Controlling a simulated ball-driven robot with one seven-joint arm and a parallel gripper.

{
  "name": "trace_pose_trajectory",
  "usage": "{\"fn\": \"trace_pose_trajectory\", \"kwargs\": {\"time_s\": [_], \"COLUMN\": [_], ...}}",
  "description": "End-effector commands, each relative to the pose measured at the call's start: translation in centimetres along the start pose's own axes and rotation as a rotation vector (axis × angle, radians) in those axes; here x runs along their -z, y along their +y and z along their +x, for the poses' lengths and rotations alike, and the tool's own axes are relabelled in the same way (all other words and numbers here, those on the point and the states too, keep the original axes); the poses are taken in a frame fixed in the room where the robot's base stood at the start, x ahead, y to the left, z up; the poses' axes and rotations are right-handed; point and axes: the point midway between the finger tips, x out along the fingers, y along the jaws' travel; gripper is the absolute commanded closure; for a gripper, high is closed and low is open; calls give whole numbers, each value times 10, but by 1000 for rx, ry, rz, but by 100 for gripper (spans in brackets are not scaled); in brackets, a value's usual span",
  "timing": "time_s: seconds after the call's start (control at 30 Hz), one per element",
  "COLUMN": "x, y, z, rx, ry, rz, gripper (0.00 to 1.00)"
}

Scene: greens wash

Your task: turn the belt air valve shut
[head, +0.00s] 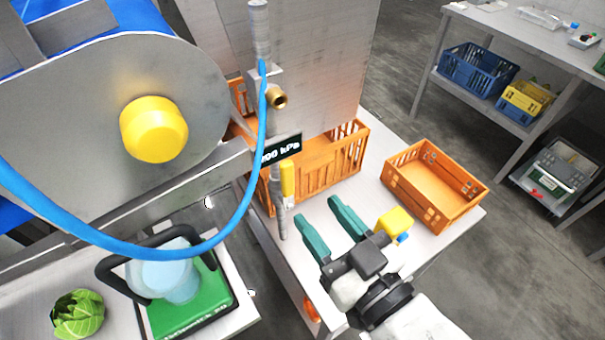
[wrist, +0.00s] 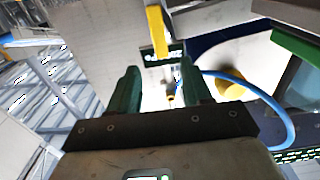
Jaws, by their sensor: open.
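The belt air valve's yellow lever (head: 287,180) stands upright along a grey vertical pipe (head: 280,215), just below a black pressure display (head: 278,150) whose reading ends in "00 kPa". In the wrist view a yellow bar (wrist: 157,32), which looks like this lever, meets the display (wrist: 162,57) beyond the fingers. My gripper (head: 318,208) is open, with nothing between its teal fingers. In the head view it is to the right of and below the lever, apart from it. The fingers also show in the wrist view (wrist: 158,85). The valve body is hard to make out.
A blue hose (head: 262,140) loops from the pipe in front of the belt machine. Orange crates (head: 320,165) (head: 435,185) and a small yellow block (head: 395,220) are near my arm. A green-based scale (head: 190,305) and a cabbage (head: 77,313) are lower left.

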Motion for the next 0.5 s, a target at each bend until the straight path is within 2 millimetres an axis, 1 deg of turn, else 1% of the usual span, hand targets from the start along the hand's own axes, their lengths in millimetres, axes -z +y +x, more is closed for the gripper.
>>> {"fn": "trace_pose_trajectory", "kwargs": {"time_s": [0.1, 0.3, 0.4, 0.5], "x": [3, 2, 1, 0], "y": [1, 0, 1, 1], "z": [23, 59, 72, 81], "rx": [0, 0, -1, -1], "ry": [0, -1, -3, -3], "rz": [-1, -2, -1, -1], "gripper": [51, 51, 51, 51]}}
